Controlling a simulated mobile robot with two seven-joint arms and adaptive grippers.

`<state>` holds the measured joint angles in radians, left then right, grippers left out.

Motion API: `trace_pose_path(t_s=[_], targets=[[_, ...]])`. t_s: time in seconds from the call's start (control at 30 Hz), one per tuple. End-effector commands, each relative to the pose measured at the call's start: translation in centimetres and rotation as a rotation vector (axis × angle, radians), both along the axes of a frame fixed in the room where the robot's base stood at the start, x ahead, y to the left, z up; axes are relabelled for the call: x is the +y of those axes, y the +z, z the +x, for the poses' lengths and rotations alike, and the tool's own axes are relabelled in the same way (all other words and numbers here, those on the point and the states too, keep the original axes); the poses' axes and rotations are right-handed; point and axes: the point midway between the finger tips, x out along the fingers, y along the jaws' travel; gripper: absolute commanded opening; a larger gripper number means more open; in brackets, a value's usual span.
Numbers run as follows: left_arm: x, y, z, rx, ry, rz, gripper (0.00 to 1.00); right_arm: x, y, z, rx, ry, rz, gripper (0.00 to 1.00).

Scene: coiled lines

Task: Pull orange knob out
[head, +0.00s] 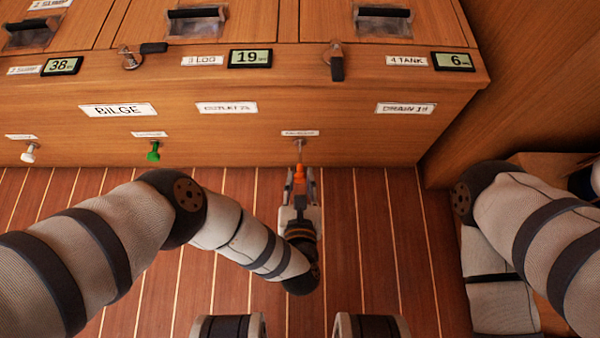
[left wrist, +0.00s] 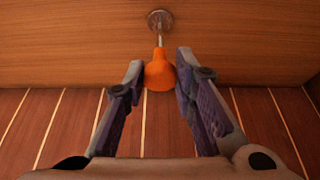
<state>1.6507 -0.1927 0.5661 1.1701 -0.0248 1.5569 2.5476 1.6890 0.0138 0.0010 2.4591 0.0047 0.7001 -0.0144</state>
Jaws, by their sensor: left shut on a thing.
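The orange knob (head: 299,172) is on a thin metal stem that comes out of the wooden cabinet front, under a small label. In the left wrist view the orange knob (left wrist: 160,75) shows between the fingers, with its stem running to a round metal plate (left wrist: 160,20). My left gripper (head: 302,180) is shut on the orange knob, with one finger on each side. The left wrist view shows the fingertips (left wrist: 160,66) beside the knob. A length of bare stem shows between knob and panel. My right arm (head: 535,225) is at the right, its gripper out of view.
A green knob (head: 153,152) and a white knob (head: 29,154) sit on the same panel to the left. Above are a BILGE label (head: 118,110), digital displays (head: 250,58) and latches (head: 336,62). A wooden wall (head: 530,80) stands at the right. Plank floor (head: 390,230) lies below.

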Motion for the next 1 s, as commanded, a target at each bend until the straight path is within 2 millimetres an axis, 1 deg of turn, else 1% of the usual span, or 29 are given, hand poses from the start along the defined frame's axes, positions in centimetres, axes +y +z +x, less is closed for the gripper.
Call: trace_pose_path(t_s=[0.07,0.1,0.13,0.17,0.43,0.53,0.67,0.83,0.9,1.0], targets=[[0.0,-0.1,0.0,0.001,-0.001,0.000,0.00,0.0,0.0,0.0,0.000,0.000,0.000,0.00],[0.0,-0.1,0.0,0.001,-0.001,0.000,0.34,0.0,0.0,0.0,0.000,0.000,0.000,0.00],[0.0,-0.1,0.0,0.001,-0.001,0.000,0.41,0.0,0.0,0.0,0.000,0.000,0.000,0.00],[0.0,-0.1,0.0,0.001,-0.001,0.000,0.45,0.0,0.0,0.0,0.000,0.000,0.000,0.00],[0.0,0.0,0.0,0.000,-0.001,0.000,0.45,0.0,0.0,0.0,0.000,-0.001,-0.001,0.00],[0.0,0.7,0.1,0.001,-0.001,0.001,0.45,0.0,0.0,0.0,0.000,-0.001,-0.001,0.00],[0.0,3.3,0.1,0.001,-0.001,-0.002,0.45,0.0,0.0,0.0,0.000,-0.001,-0.001,0.00],[0.0,7.4,0.1,0.000,-0.001,-0.003,0.45,0.0,0.0,0.0,0.000,-0.001,-0.001,0.00],[0.0,8.6,0.1,0.001,-0.001,-0.001,0.45,0.0,0.0,0.0,0.000,0.000,0.000,0.00],[0.0,9.6,0.0,0.002,-0.001,-0.001,0.45,0.0,0.0,0.0,0.000,0.000,0.000,0.00]])
